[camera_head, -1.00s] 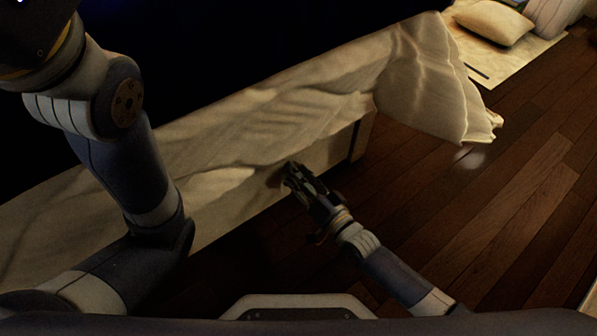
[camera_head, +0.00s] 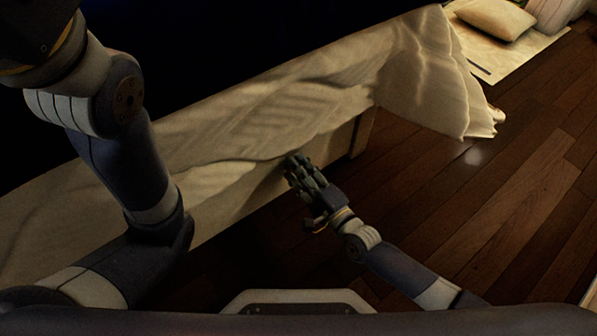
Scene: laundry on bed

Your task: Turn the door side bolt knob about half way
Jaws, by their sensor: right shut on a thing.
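My right gripper (camera_head: 294,163) is at the front side of the bed, its fingertips up against the hanging edge of the cream bedding (camera_head: 215,150). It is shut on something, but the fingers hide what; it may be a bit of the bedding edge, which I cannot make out. No door and no side bolt knob can be made out in the view. My left arm comes in at the left and bends upward; its gripper is out of view.
The bed's frame and leg (camera_head: 362,133) show below the bedding. The bedding hangs over the bed's right end. Dark wood floor (camera_head: 480,215) is clear at right. A pillow (camera_head: 494,19) lies on a pale mat (camera_head: 510,60) at the upper right.

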